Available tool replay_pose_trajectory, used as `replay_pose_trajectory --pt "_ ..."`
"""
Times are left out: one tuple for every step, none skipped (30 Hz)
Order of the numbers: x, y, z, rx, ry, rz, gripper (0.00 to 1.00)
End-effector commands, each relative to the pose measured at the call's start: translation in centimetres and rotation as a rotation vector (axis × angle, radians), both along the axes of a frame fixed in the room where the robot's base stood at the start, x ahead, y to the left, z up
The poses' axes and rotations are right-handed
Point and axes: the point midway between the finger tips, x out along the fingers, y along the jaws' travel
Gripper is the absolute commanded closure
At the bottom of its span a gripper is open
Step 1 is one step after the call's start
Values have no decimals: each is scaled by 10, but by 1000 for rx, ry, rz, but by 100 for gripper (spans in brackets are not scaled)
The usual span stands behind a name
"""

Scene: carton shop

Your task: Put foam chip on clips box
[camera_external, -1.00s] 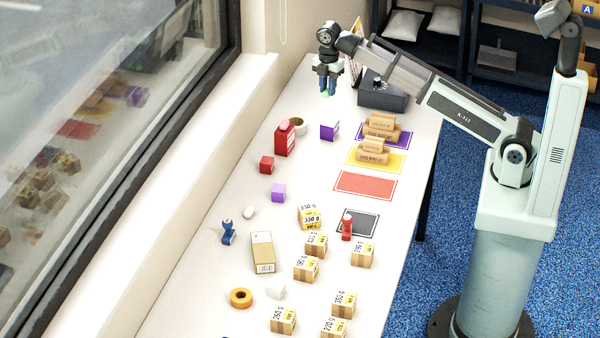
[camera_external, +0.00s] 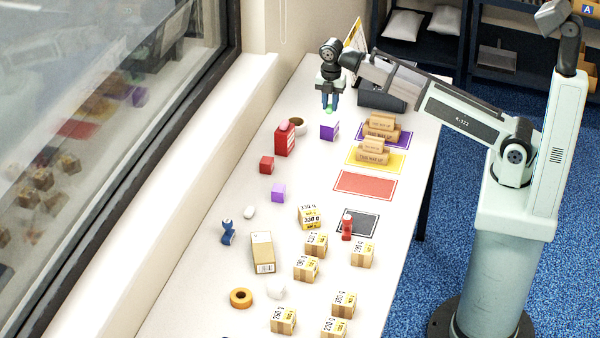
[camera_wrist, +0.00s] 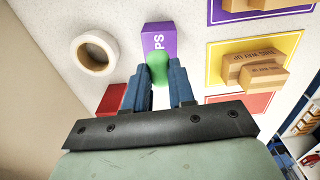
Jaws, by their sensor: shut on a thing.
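My gripper (camera_external: 329,106) is shut on a small rounded green piece, the foam chip (camera_wrist: 160,72), held between the blue fingertips. The chip also shows as a green spot under the fingers in the external view (camera_external: 328,111). The clips box (camera_external: 329,131) is a small purple box standing on the table just in front of and below my gripper. In the wrist view the clips box (camera_wrist: 158,38) shows part of its lettering, "PS", just beyond the fingertips; the chip and fingers cover its near part. The chip appears above the table and apart from the box.
A dark grey bin (camera_external: 383,99) is behind. Several cartons stand nearer the camera.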

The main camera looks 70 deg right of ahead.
Motion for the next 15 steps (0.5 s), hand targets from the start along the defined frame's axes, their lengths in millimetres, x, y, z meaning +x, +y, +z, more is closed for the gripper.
replay_pose_trajectory --pt "0 0 -3 0 1 0 100" --pt "0 0 -4 0 1 0 100" --pt "0 0 -7 0 1 0 100" --pt "-1 0 -9 0 1 0 100" --pt "-1 0 -12 0 1 0 100" --pt "-1 0 -17 0 1 -1 100" --pt "-1 0 -21 0 1 -1 100" --pt "-1 0 -25 0 2 -1 100" --pt "-1 0 -29 0 2 -1 100" --pt "-1 0 -32 0 2 -1 100" --pt "-1 0 -35 0 1 -1 100" --pt "-1 0 -37 0 0 -1 100" --pt "0 0 -38 0 0 -1 100" --pt "0 0 -38 0 -1 -1 100" --pt "0 0 -38 0 -1 -1 100"
